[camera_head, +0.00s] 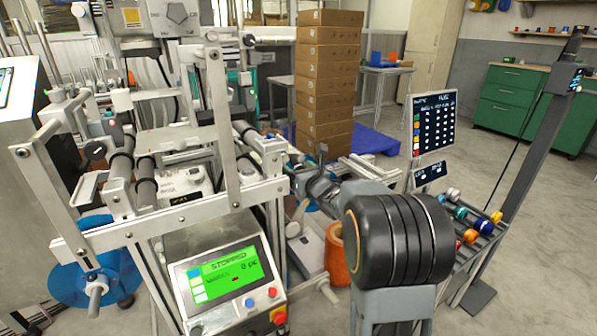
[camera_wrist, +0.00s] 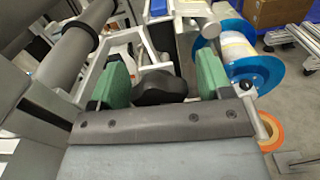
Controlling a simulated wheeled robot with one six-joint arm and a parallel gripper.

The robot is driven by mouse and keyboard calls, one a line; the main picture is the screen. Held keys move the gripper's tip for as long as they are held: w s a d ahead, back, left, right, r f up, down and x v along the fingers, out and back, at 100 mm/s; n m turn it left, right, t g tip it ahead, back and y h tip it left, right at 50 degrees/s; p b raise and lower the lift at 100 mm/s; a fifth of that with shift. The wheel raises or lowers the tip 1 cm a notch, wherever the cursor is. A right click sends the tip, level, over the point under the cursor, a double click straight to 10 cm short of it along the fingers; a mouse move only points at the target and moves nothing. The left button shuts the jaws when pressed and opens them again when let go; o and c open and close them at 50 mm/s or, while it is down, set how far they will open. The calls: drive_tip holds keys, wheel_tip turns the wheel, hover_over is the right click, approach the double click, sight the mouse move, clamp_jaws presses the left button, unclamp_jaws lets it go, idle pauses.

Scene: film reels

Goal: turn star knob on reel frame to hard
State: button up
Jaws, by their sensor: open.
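In the wrist view a black, rounded, lobed knob (camera_wrist: 160,90) lies between the two green finger pads of my gripper (camera_wrist: 162,82). It looks like the star knob. The pads stand apart on either side of it, and the right pad has a gap to it. I cannot read any marking or the knob's setting. In the head view my gripper (camera_head: 320,180) is beside the right end of the metal reel frame (camera_head: 180,225), partly hidden by my dark arm. The knob cannot be made out there.
A control box (camera_head: 225,275) with a green "STOPPED" screen hangs below the frame. A dark pentagonal dial (camera_head: 178,12) is on a panel at the back. A blue reel (camera_wrist: 255,70) and an orange roll (camera_wrist: 268,132) lie right of my gripper. Stacked cartons (camera_head: 325,80) stand behind.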

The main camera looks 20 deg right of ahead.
drive_tip(key=shift+w, duration=0.15)
drive_tip(key=c, duration=0.9)
drive_tip(key=shift+f+m+b, duration=0.1)
drive_tip(key=shift+m+b, duration=0.2)
drive_tip(key=shift+b, duration=0.05)
drive_tip(key=shift+m, duration=0.5)
drive_tip(key=o, duration=0.9)
